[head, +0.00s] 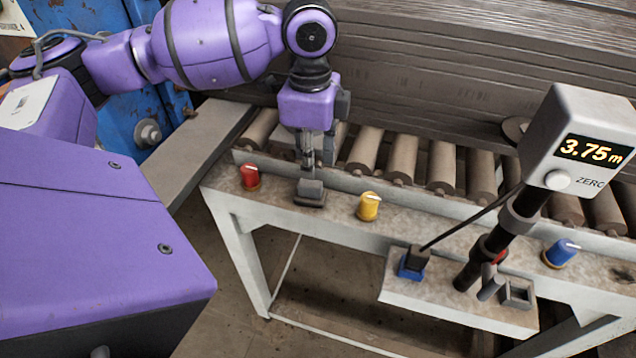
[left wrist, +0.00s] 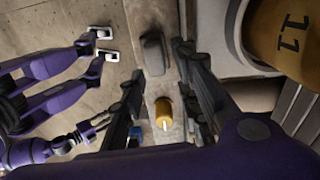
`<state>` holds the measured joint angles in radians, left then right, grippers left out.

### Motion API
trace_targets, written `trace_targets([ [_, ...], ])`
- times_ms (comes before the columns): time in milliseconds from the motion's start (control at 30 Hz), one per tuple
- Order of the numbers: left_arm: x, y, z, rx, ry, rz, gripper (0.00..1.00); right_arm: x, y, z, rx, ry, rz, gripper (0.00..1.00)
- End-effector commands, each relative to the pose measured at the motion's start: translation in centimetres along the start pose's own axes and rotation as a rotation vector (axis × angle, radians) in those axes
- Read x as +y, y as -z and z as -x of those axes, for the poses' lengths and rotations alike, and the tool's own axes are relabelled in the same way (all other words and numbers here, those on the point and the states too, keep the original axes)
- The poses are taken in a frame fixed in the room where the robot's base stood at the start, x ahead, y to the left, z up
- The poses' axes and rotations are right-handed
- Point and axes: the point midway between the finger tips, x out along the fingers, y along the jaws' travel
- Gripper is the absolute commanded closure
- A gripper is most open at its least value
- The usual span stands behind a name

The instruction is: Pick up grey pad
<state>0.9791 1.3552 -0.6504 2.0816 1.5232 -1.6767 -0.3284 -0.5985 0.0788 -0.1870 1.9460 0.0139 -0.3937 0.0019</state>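The grey pad (head: 311,193) is a small dark grey block on the near ledge of the roller conveyor, between the red and yellow knobs. It also shows in the left wrist view (left wrist: 153,55), upper middle, between the finger lines. My left gripper (head: 309,160) points down just above and behind the pad in the head view. In the left wrist view its two fingers (left wrist: 158,85) stand wide apart with nothing between their tips. I cannot tell whether a finger touches the pad. My right gripper cannot be made out in either view.
A red knob (head: 250,176), a yellow knob (head: 370,206) and a blue knob (head: 562,252) stand on the ledge. A post carries a "3.75 m" display (head: 590,148) at right. Rollers (head: 405,158) lie behind.

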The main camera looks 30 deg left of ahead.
Motion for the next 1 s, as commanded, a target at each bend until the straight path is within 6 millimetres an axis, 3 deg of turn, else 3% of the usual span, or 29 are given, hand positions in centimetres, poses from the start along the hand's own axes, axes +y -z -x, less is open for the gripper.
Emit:
trace_targets([
  [133, 0.1, 0.0, -1.9, 0.0, -0.003, 0.0, 0.7, 0.2, -1.2, 0.3, -0.02, -0.003, 0.002, 0.6],
  [433, 0.4, -0.1, -6.0, 0.0, 0.0, 0.0, 0.7, 0.7, -0.9, 0.4, -0.016, -0.003, 0.018, 0.6],
  [733, 0.4, 0.0, -6.6, 0.001, 0.003, -0.001, 0.7, 0.4, 0.1, 0.0, 0.0, 0.001, 0.015, 0.6],
  [1000, 0.3, 0.0, -6.5, 0.0, 0.003, -0.001, 1.0, 0.2, 0.1, 0.0, 0.002, 0.001, 0.01, 0.6],
])
